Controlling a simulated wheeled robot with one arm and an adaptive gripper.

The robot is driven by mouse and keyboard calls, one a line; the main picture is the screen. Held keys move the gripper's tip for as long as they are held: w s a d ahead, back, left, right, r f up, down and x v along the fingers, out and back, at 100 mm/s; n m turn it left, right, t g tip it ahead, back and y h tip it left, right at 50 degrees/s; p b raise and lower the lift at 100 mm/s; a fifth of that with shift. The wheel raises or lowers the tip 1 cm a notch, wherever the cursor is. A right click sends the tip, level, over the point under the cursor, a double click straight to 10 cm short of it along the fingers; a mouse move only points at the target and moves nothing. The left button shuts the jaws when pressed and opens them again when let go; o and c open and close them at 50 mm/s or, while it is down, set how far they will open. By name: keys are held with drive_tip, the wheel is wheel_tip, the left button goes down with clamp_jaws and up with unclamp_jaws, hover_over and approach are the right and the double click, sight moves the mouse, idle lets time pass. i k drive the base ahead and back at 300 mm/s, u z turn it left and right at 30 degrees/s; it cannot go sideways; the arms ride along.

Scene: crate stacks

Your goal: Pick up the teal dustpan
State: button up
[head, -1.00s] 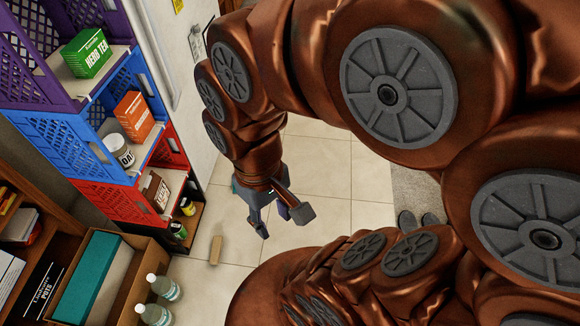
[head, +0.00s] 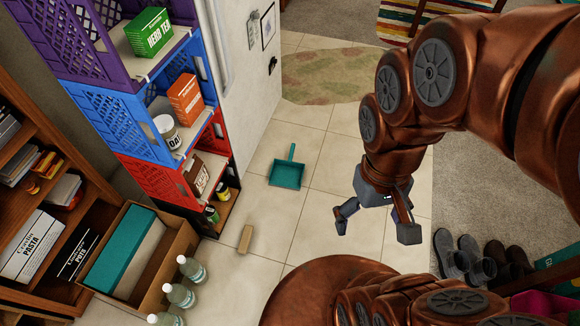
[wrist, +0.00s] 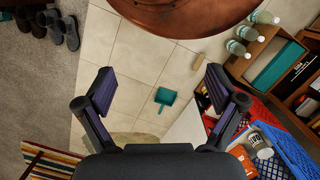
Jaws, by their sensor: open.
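The teal dustpan (head: 287,173) lies on the tiled floor in the head view, its handle pointing away toward the back. It is clear of other things and fully visible there. My gripper (head: 375,226) is open and empty, held above the floor to the right of the dustpan. In the wrist view the dustpan (wrist: 165,97) shows small, far below, between the two spread fingers of my gripper (wrist: 163,88). Nothing is between the fingers at their own height.
A wooden block (head: 246,239), clear bottles (head: 182,295) and a box (head: 172,262) are nearer. Shoes (head: 452,258) sit on grey carpet at right. Tiles around the dustpan are free.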

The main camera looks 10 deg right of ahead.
sight(288, 174)
drive_tip(key=z, duration=0.85)
drive_tip(key=i, duration=2.3)
drive_tip(key=u, duration=4.55)
